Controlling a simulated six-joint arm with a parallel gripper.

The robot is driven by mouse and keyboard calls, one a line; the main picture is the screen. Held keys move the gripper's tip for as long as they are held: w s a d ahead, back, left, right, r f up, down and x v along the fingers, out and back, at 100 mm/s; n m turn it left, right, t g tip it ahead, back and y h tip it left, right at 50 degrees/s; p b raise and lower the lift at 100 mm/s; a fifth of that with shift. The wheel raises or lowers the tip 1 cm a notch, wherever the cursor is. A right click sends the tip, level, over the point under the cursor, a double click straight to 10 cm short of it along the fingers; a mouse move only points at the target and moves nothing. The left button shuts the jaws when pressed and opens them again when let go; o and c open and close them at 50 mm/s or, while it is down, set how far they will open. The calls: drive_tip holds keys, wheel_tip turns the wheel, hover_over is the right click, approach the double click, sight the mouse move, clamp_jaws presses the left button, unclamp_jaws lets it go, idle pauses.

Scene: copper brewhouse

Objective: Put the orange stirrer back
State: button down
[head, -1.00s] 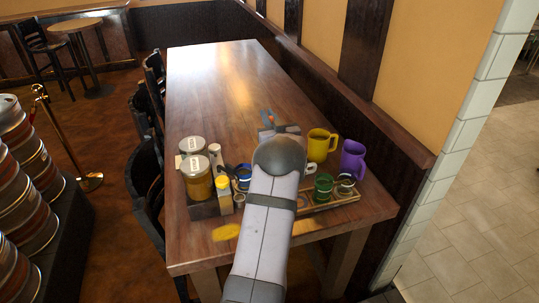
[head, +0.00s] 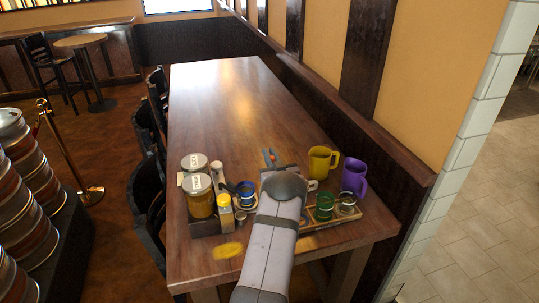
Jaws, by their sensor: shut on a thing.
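My gripper (head: 269,157) is above the table, just past the cups, with its fingers pointing away from me. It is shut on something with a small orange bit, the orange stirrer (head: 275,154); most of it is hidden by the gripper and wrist. My own arm hides the middle of the table's near end, including part of what stands there.
Left of my arm, a caddy (head: 204,228) holds lidded jars (head: 200,200) and a yellow-capped container (head: 225,202); a blue cup (head: 246,192) is beside it. Right are a wooden tray (head: 335,224) with a green cup (head: 324,206), a yellow mug (head: 321,161) and a purple mug (head: 353,177). The far table is clear.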

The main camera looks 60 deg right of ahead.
drive_tip(key=shift+f, duration=0.15)
drive_tip(key=c, duration=1.8)
unclamp_jaws()
drive_tip(key=shift+o, duration=0.2)
drive_tip(key=shift+r, duration=0.25)
drive_tip(key=b+v, duration=0.1)
drive_tip(key=v, duration=1.1)
